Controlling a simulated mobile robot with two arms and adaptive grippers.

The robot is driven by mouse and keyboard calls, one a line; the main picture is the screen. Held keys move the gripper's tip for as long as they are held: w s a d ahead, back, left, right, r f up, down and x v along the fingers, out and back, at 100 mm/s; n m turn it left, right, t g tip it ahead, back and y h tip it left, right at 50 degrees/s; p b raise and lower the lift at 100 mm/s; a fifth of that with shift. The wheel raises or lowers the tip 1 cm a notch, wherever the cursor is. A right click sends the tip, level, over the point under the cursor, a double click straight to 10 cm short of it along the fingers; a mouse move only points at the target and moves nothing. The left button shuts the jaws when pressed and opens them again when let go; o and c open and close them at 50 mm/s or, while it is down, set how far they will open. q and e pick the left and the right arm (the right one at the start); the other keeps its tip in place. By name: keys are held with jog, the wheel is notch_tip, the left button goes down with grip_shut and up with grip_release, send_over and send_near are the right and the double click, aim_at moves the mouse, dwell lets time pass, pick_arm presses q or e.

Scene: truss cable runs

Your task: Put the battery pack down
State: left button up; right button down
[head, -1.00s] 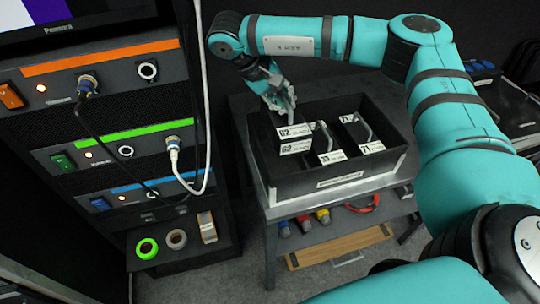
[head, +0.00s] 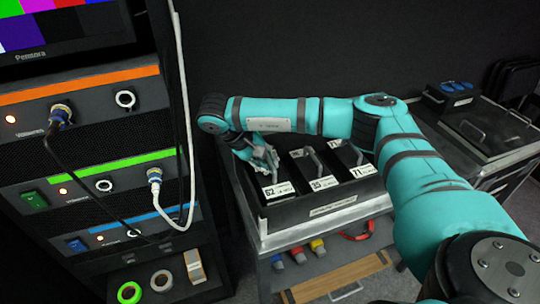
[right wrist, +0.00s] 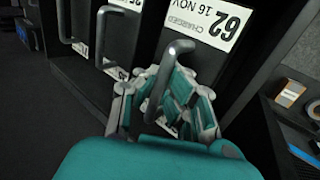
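The battery pack labelled 62 (head: 279,190) stands in the left slot of the black tray (head: 325,209), its label level with those of its neighbours. My right gripper (head: 268,160) is over this pack. In the right wrist view, the fingers of the right gripper (right wrist: 168,105) are spread apart, with the grey handle of pack 62 (right wrist: 170,68) between them. The label of pack 62 (right wrist: 210,22) reads "charged". My left gripper is out of view.
Two more packs (head: 323,183) (head: 363,172) stand to the right in the tray. The rack (head: 90,165) with cables plugged in is close on the left. A shelf below holds coloured connectors (head: 317,247).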

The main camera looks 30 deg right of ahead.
notch_tip(320, 180, down, 2)
jog(key=shift+w+f, duration=0.1)
jog(key=c, duration=2)
grip_release()
jog(key=shift+f, duration=0.15)
jog(key=shift+c, duration=0.2)
jog(key=o, duration=0.6)
jog(key=shift+c, duration=0.2)
jog(key=shift+r, duration=0.2)
jog(key=v, duration=1.2)
